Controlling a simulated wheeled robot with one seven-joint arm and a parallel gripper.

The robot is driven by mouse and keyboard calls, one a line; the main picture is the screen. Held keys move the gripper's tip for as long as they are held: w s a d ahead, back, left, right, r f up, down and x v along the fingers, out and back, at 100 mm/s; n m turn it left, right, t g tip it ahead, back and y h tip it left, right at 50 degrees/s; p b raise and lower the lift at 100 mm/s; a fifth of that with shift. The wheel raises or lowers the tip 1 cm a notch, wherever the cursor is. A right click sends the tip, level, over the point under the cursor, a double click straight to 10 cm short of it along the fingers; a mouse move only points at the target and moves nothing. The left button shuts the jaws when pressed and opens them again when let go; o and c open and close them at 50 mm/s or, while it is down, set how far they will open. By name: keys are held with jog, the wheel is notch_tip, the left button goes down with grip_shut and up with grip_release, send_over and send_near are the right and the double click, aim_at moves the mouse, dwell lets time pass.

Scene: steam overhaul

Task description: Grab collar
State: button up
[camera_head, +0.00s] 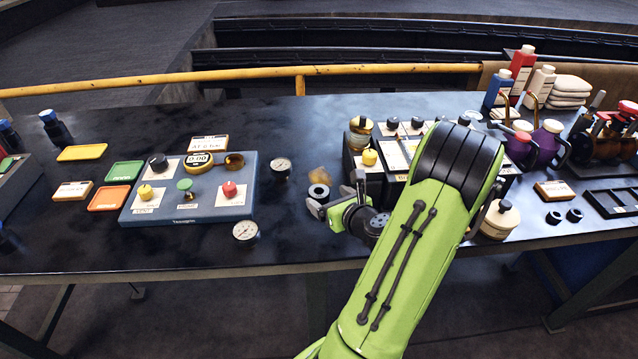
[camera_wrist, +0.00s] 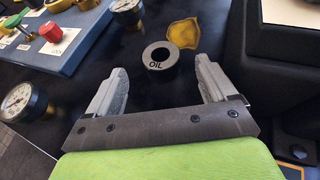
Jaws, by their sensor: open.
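The collar looks to be the dark grey ring marked "OIL" (camera_wrist: 158,60), lying flat on the black bench top; it also shows in the head view (camera_head: 319,192). My gripper (camera_wrist: 160,86) is open and empty. In the wrist view its two grey fingers point towards the ring, one on each side of it in the picture, and the ring lies just beyond the fingertips. In the head view my gripper (camera_head: 334,200) is close in front of the ring and to its right. I cannot tell the height of the fingers above the bench.
A yellow-brown patch (camera_wrist: 183,33) lies behind the ring. A blue-grey panel with knobs (camera_head: 190,212) stands left, with gauges (camera_head: 245,231) beside it. A black box with labelled blocks (camera_head: 362,165) stands close right. Two small black rings (camera_head: 564,216) lie far right.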

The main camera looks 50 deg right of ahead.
aim_at(316, 190)
jog(key=b+x, duration=0.1)
jog(key=x, duration=0.6)
jog(key=shift+d+f, duration=0.1)
jog(key=shift+f, duration=0.1)
jog(key=shift+r, duration=0.1)
jog(key=c, duration=1.4)
